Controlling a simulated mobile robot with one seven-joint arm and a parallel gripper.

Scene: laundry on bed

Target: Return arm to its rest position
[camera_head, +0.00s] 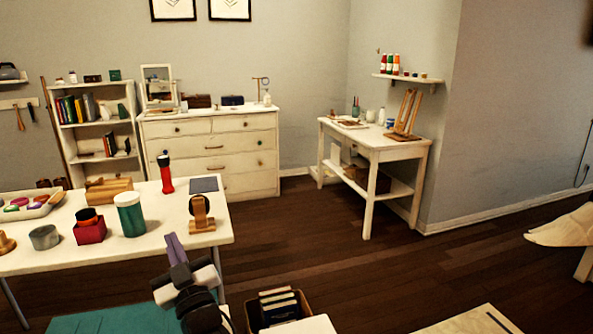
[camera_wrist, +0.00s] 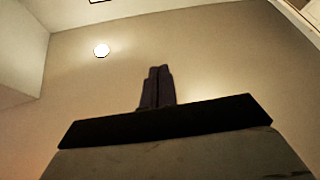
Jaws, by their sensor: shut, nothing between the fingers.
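My arm rises from the bottom of the head view. My gripper (camera_head: 173,243) is at its upper end, pointing up in front of the white table's (camera_head: 100,258) near edge. In the wrist view my gripper (camera_wrist: 160,72) shows two dark fingers side by side, shut with nothing between them. Behind the fingers there is only wall and ceiling. In the head view the gripper appears below the wooden round-topped stand (camera_head: 201,215). I cannot tell the exact gap between gripper and table.
The table holds a green jar (camera_head: 130,214), a red box (camera_head: 90,229), a red flashlight (camera_head: 166,175) and a tray (camera_head: 28,208). A box of books (camera_head: 279,303) stands at the bottom centre. A white dresser (camera_head: 215,150) and desk (camera_head: 378,150) stand behind. Dark floor lies open at centre right.

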